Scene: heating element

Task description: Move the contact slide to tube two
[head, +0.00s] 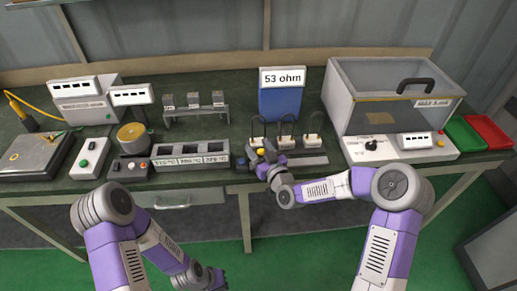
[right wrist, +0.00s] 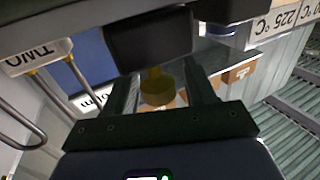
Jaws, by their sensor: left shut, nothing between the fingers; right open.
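The tube rack shows in the head view as several looped tubes with white labels, behind a dark rail (head: 308,161). A dark block (right wrist: 148,42) with a yellow knob (right wrist: 157,88), apparently the contact slide, is between my right fingers in that view. My right gripper (head: 264,154) is open at the left part of the rail; it hides most of the slide in the head view. My left gripper (head: 212,280) is shut and empty, low in front of the bench.
A blue board reading 53 ohm (head: 281,95) stands behind the tubes. A labelled block with temperature slots (head: 190,157) is left of the rail. A clear-walled box (head: 385,90) and a control panel (head: 395,148) are to the right.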

